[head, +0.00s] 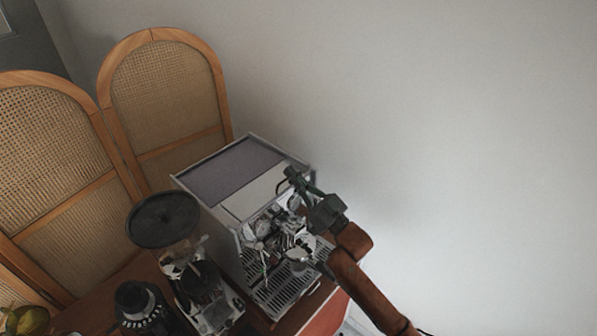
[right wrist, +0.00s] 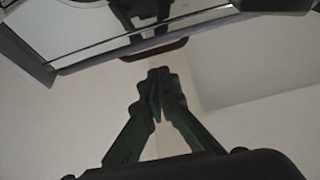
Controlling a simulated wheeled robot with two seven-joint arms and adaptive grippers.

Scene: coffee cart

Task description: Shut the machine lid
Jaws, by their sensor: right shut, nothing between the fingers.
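The coffee machine (head: 233,237) is a silver box standing on the cart. Its top has a dark panel (head: 228,172) at the back and a paler strip (head: 258,197) at the front, inside a thin metal rim. I cannot tell for sure which part is the lid or how far it is closed. My right gripper (head: 289,181) is shut and empty, at the machine's front right top edge; contact cannot be told. In the right wrist view the closed fingertips (right wrist: 157,84) point up toward the machine's edge (right wrist: 145,38). My left gripper is not in view.
A grinder with a dark round hopper (head: 163,220) stands left of the machine. A dark round item (head: 138,303) and some fruit (head: 28,320) are at the lower left. A cane screen (head: 165,95) stands behind. Space by the bare wall (head: 450,130) at right is free.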

